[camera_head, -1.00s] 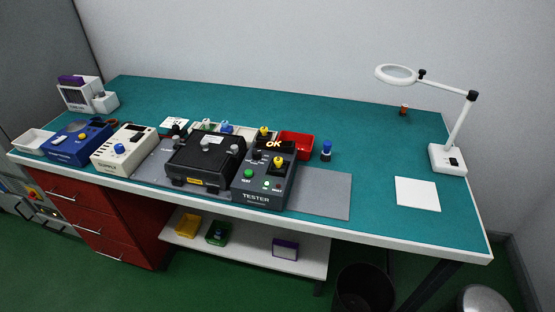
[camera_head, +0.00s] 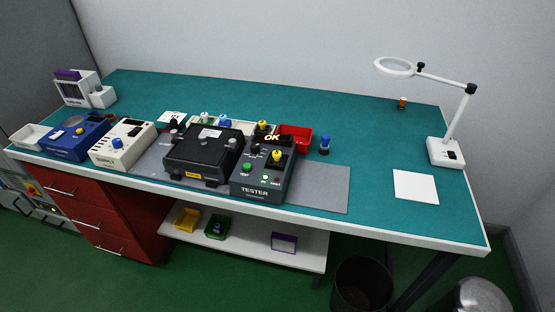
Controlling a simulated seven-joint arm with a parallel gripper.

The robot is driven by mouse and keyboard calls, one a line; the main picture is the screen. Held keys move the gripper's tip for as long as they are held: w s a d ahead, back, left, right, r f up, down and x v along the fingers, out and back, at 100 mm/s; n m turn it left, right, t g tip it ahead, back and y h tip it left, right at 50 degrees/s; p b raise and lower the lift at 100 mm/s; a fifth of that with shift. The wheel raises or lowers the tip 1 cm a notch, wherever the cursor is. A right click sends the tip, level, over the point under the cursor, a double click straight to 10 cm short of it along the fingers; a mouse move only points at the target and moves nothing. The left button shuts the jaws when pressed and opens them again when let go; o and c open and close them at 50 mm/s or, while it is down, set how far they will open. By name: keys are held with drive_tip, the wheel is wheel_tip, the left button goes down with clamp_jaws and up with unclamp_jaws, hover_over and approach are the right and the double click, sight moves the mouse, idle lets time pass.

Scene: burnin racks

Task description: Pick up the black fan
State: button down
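A small dark object (camera_head: 173,125) lies by a white card behind the black test box, on the left half of the bench; it may be the black fan, but it is too small and partly hidden to tell. The black test box (camera_head: 204,154) sits shut on the grey mat, left of the dark grey tester (camera_head: 262,178) with its lit OK display. My gripper is not in view.
Blue (camera_head: 75,138) and cream (camera_head: 122,143) devices stand left of the test box. A red bin (camera_head: 296,138) and blue-topped bottle (camera_head: 324,145) stand right of it. A magnifier lamp (camera_head: 446,152) stands at the far right. The bench's back middle is clear.

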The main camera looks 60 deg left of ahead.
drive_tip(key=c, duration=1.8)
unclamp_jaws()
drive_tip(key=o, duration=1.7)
